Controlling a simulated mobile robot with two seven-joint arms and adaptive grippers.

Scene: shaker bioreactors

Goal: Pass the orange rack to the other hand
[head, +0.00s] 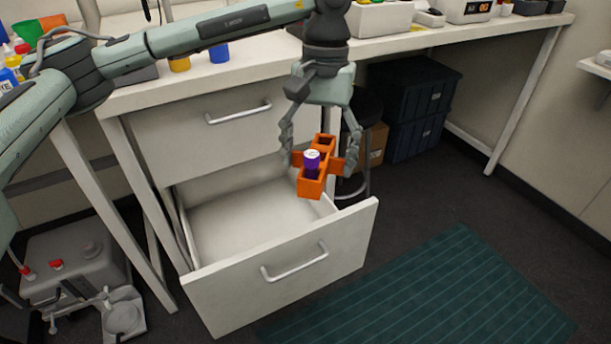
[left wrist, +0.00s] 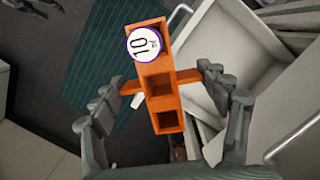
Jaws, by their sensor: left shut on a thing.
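The orange rack (head: 313,184) hangs in the air above the open lower drawer, near its right side. It is a narrow row of square slots with a tab on each side. My left gripper (head: 323,161) points down and is shut on the rack's side tabs. A purple tube with a white cap (head: 312,158) stands in one slot. In the left wrist view the rack (left wrist: 158,86) lies between the fingers (left wrist: 148,88), the cap (left wrist: 144,43) marked "10" is in the end slot, and the other two visible slots look empty. My right gripper is in neither view.
The open drawer (head: 225,225) is empty where visible. A closed drawer (head: 222,135) is above it, under the white bench (head: 250,66). A stool (head: 366,120), a cardboard box (head: 377,145) and dark crates (head: 415,100) stand behind. A green mat (head: 440,290) covers floor at right.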

